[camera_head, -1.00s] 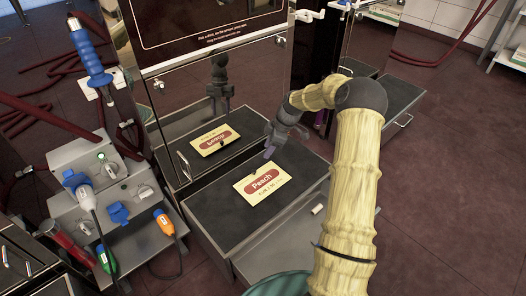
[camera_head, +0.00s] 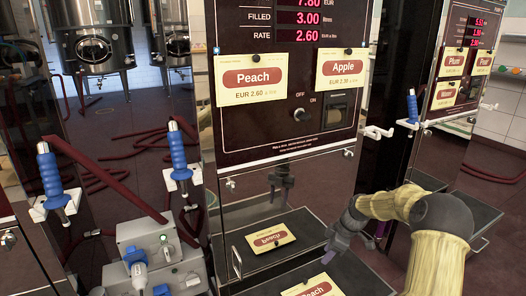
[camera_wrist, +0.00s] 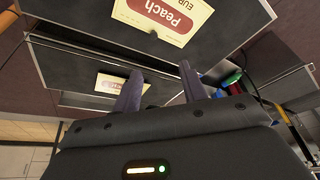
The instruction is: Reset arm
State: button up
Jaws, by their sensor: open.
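My gripper (camera_head: 343,241) is at the right in the head view, over the dark tray of the pump cabinet. Its two fingers (camera_wrist: 160,90) stand apart with nothing between them in the wrist view. A yellow Peach card (camera_head: 312,287) lies on the dark tray top, cut off by the lower edge of the head view. It also shows at the top of the wrist view (camera_wrist: 150,22), apart from the fingers. A mirrored copy of the card shows in the shiny cabinet front.
Blue-handled nozzles (camera_head: 179,152) hang at the left. A grey box with connectors (camera_head: 150,245) stands lower left. A second pump (camera_head: 462,75) stands at the right.

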jog(key=s+a+r+m+h+p, duration=0.1)
jog(key=s+a+r+m+p, duration=0.25)
jog(key=s+r, duration=0.4)
jog(key=s+a+r+m+t+h+p, duration=0.15)
jog(key=s+a+r+m, duration=0.3)
jog(key=s, duration=0.65)
jog(key=s+a+r+m+h+p, duration=0.1)
jog(key=s+a+r+m+p, duration=0.3)
jog(key=s+r, duration=0.4)
notch_tip(320, 180, up, 36)
jog(key=m+p, duration=0.1)
jog(key=p, duration=3.6)
jog(key=shift+s+d+r+p, duration=0.15)
jog(key=shift+s+d+p, duration=0.15)
jog(key=shift+s+p, duration=0.1)
